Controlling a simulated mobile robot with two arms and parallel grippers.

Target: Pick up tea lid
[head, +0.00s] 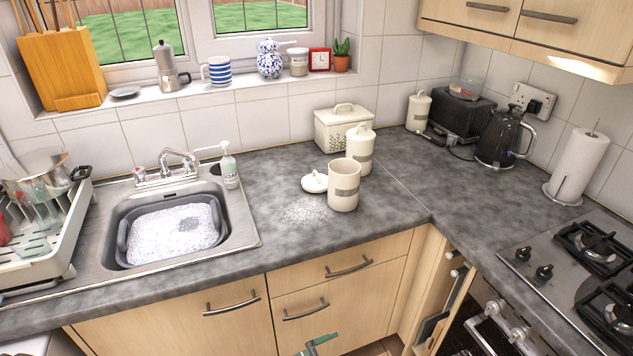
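A round cream lid with a knob (315,183) lies on the grey worktop. It is just left of an open cream canister (344,184) with a grey label band. The label is too small to read, so I cannot tell that this is the tea one. A second canister (359,152) behind it has its lid on. A third lidded canister (418,111) stands farther back near the corner. Neither of my grippers is in view.
White powder (304,212) is spilled in front of the lid. A cream bread bin (341,127) stands behind the canisters. The soapy sink (240,222) and a soap bottle (229,166) are to the left. A green-ended object (321,342) shows low at the bottom edge.

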